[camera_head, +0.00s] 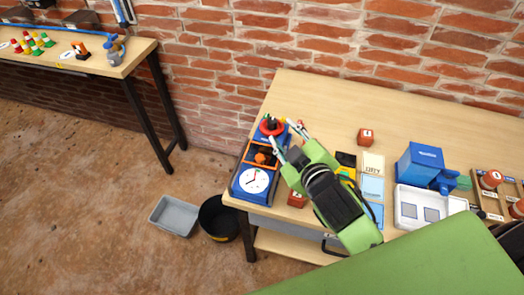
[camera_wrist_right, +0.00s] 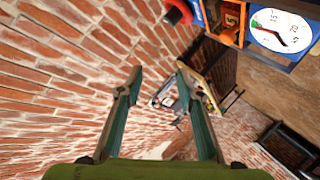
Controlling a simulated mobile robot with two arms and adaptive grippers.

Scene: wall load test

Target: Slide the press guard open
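A blue device (camera_head: 236,187) stands at the left end of the bench, with a white dial (camera_head: 255,180), an orange-framed middle section and a red round part (camera_head: 271,126) at its far end. The orange frame (camera_head: 249,155) looks like the press guard; an orange block sits inside it. The right wrist view shows the frame (camera_wrist_right: 243,22) and dial (camera_wrist_right: 280,29) at upper right. My right gripper (camera_head: 284,137) is open and empty, its fingers above or beside the device's far part; contact cannot be told. My left gripper is not in view.
Red-brown numbered blocks (camera_head: 366,137) lie on the bench. Cards (camera_head: 372,187), a blue machine (camera_head: 420,166) and a white tray (camera_head: 405,216) stand to the right. A brick wall is behind. A grey bin (camera_head: 174,216) and black bucket (camera_head: 218,220) are on the floor.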

